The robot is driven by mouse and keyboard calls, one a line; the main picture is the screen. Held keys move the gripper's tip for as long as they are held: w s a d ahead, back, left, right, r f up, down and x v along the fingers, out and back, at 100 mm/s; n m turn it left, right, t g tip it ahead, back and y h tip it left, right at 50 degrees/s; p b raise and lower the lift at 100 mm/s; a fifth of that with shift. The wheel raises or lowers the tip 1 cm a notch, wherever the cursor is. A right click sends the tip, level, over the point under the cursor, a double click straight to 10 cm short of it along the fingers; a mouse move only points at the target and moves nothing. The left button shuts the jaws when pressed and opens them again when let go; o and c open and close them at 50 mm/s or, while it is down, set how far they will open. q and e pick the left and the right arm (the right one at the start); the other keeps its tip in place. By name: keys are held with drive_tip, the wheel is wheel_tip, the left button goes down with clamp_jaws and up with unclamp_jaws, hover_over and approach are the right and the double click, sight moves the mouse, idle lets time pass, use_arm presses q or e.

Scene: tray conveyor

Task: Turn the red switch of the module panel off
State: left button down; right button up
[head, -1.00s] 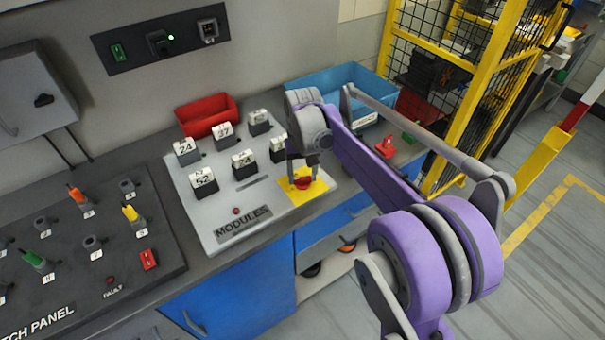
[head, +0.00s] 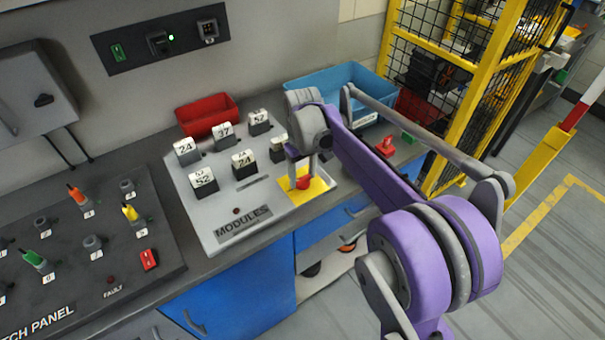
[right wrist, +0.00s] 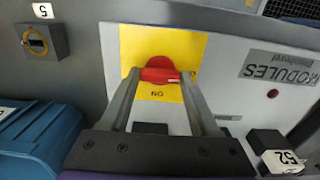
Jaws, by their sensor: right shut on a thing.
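The module panel (head: 215,232) is a pale sloped board on the bench. Its red switch (head: 303,183) sits on a yellow plate (head: 318,187) at the panel's right corner. My right gripper (head: 301,178) is down over the switch. In the right wrist view its two fingers stand on either side of the red handle (right wrist: 160,75), shut on it. The handle lies across the picture, from finger to finger. A word reading ON, upside down, is on the plate below the handle; a small mark by the right finger is unreadable. My left gripper is not in view.
Several numbered black modules (head: 243,162) stand on the panel, close left of the gripper. A red bin (head: 207,115) and a blue bin (head: 325,85) stand behind. The patch panel (head: 70,250) lies left. A yellow cage (head: 450,90) stands at the right.

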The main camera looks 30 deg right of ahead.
sight(302, 178)
drive_tip(key=o, duration=1.4)
drive_tip(key=shift+c, duration=0.2)
wheel_tip(302, 178, up, 11)
drive_tip(key=shift+p, duration=0.35)
drive_tip(key=shift+f, duration=0.1)
drive_tip(key=s+a+f+t, duration=0.1)
drive_tip(key=s+a+f, duration=0.2)
drive_tip(key=s, duration=0.4)
drive_tip(key=s+a+f+t, duration=0.2)
drive_tip(key=s+a+f, duration=0.2)
drive_tip(key=s+f, duration=0.2)
drive_tip(key=s+a+f+m+t, duration=0.1)
drive_tip(key=s+a+f+t, duration=0.1)
drive_tip(key=s+f, duration=0.3)
drive_tip(key=s+a, duration=0.1)
drive_tip(key=s, duration=0.2)
drive_tip(key=shift+s+a+f, duration=0.15)
drive_tip(key=shift+s, duration=0.15)
